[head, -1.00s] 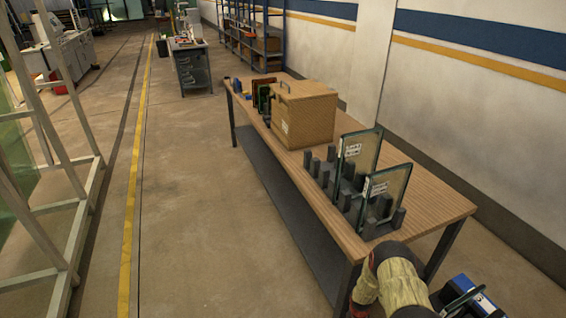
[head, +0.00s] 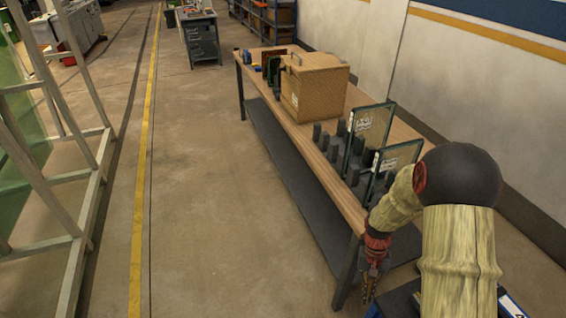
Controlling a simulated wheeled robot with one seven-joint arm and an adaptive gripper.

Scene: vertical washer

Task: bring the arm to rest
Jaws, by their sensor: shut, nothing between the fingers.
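My arm, in a pale yellowish cover with a dark round joint, rises at the lower right in the head view. It bends over, and my gripper (head: 370,284) hangs downward below a red and black wrist. The gripper is shut and empty, just off the near end of the wooden table (head: 337,178). My arm hides part of the table's near right corner.
Two glass panes (head: 370,130) stand upright in a dark slotted rack (head: 333,148) on the table. A wicker-like box (head: 315,88) stands behind them. A metal frame with green glass (head: 70,185) stands at left. The floor (head: 200,180) between is clear.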

